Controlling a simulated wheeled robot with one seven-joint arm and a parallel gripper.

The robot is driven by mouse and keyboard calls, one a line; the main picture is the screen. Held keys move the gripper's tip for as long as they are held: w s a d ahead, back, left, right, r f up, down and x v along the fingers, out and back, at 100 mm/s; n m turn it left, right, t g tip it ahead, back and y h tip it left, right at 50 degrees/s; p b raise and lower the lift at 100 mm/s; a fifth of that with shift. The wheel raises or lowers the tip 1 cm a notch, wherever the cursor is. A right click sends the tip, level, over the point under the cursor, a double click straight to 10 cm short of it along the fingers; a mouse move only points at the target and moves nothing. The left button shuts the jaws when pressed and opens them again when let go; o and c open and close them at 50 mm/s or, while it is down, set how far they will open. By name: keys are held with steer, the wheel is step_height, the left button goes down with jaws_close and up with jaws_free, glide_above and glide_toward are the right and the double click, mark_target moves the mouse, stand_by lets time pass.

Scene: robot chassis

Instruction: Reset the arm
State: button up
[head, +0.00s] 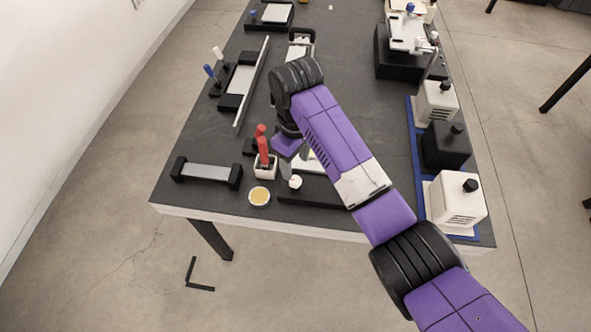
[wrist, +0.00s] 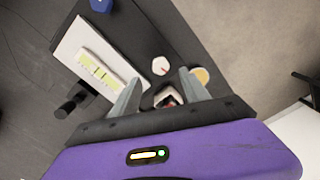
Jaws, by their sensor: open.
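My purple arm (head: 335,135) reaches from the lower right out over the dark table. My gripper (head: 296,165) points down above the table's near part, by a white holder with red-handled tools (head: 262,155). In the wrist view my gripper (wrist: 159,76) has its two grey fingers spread apart, with nothing seen held between them. A small white round piece (wrist: 161,66) shows beyond the fingertips. The arm hides part of the table and a dark tray with a pale top.
A yellow-filled dish (head: 259,196) and a black-ended bar (head: 206,172) lie near the table's front edge. White and black boxes (head: 458,197) line the right edge on a blue base. A long rail (head: 251,82) lies left of the arm. The table's back middle (head: 340,35) is clear.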

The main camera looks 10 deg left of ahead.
steer(key=shift+r, duration=0.45)
steer(key=shift+w+a, duration=0.25)
steer(key=shift+w, duration=0.05)
steer(key=w+a+r+m+t+y, duration=0.2)
steer(key=w+a+r+t+y, duration=0.35)
steer(key=w+a+t, duration=0.2)
steer(key=s+d+r+m+t+h, duration=0.15)
steer(key=s+d+m+t, duration=0.8)
steer(key=s+d, duration=1.3)
steer(key=s+d+g+h, duration=0.1)
steer(key=s+d, duration=0.4)
steer(key=s, duration=0.7)
steer(key=s+d+g+h, duration=0.1)
steer(key=s+d+h, duration=0.2)
steer(key=s, duration=1)
steer(key=shift+s+d+r+b, duration=0.15)
steer(key=shift+d+r+b, duration=0.3)
steer(key=shift+d, duration=0.7)
